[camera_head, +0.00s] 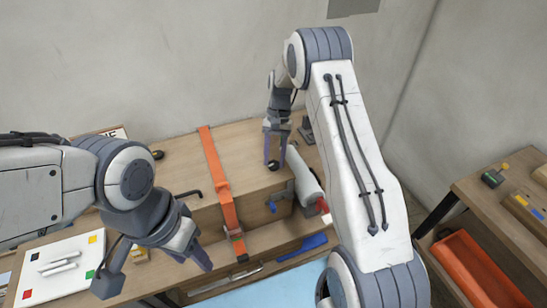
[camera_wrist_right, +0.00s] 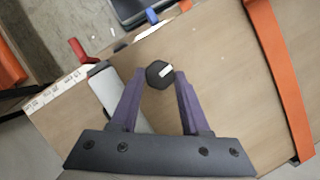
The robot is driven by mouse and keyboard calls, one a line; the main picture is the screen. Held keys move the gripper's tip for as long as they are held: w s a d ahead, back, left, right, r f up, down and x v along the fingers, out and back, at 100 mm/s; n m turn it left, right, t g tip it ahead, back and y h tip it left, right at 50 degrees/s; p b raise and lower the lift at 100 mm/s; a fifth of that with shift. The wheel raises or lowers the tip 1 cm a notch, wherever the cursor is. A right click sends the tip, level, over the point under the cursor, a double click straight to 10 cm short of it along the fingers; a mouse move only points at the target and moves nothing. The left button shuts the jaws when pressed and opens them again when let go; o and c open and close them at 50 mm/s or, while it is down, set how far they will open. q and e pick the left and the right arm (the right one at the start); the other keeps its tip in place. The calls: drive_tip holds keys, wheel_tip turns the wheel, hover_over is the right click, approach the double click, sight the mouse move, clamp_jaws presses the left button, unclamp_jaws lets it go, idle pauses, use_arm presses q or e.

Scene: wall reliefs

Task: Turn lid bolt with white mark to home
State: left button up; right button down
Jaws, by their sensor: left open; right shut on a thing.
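The lid bolt is a dark, faceted head (camera_wrist_right: 157,80) with a short white mark on top. In the right wrist view it sits between the purple fingertips, and the mark points toward the upper right. In the head view the bolt (camera_head: 273,166) is at the right end of the wooden lid (camera_head: 180,163). My right gripper (camera_head: 274,158) comes down from above and is shut on the bolt; its fingertips also show in the right wrist view (camera_wrist_right: 159,76). My left gripper (camera_head: 198,258) is open and empty, low in front of the box.
An orange strap (camera_head: 217,175) runs over the lid and down the front. A white cylinder (camera_head: 303,178) lies by the box's right side. A white board with coloured squares (camera_head: 62,262) is at lower left. A side table with an orange bin (camera_head: 475,270) stands at right.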

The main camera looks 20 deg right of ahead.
drive_tip(key=shift+s+m+y, duration=0.1)
drive_tip(key=shift+m+y, duration=0.3)
drive_tip(key=shift+m, duration=0.6)
drive_tip(key=shift+c, duration=1.9)
unclamp_jaws()
drive_tip(key=b+v, duration=0.2)
drive_tip(key=v, duration=0.8)
drive_tip(key=shift+r+b, duration=0.25)
drive_tip(key=shift+b, duration=0.05)
drive_tip(key=shift+d, duration=0.1)
